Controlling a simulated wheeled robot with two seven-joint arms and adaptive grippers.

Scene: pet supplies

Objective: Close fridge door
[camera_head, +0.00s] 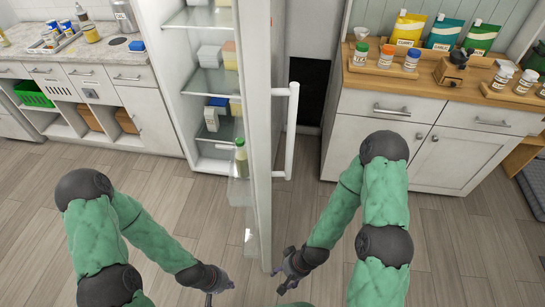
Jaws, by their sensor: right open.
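The white fridge (172,75) stands open at the centre, its shelves showing. Its door (258,190) is swung out towards me and appears nearly edge-on, with a long white vertical handle (292,130) on its right face. My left gripper (212,296) is low on the left, inner side of the door; its jaws are small and partly cut off at the bottom edge. My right gripper (279,282) is open and empty, low on the right, outer side of the door, close to its lower end. I cannot tell whether it touches the door.
Boxes sit on the fridge shelves, and a bottle (241,158) stands in the door rack. A counter with cabinets (115,75) is at left. A cabinet (385,108) with jars and pouches is at right, behind the handle. The wooden floor (40,245) around the door is clear.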

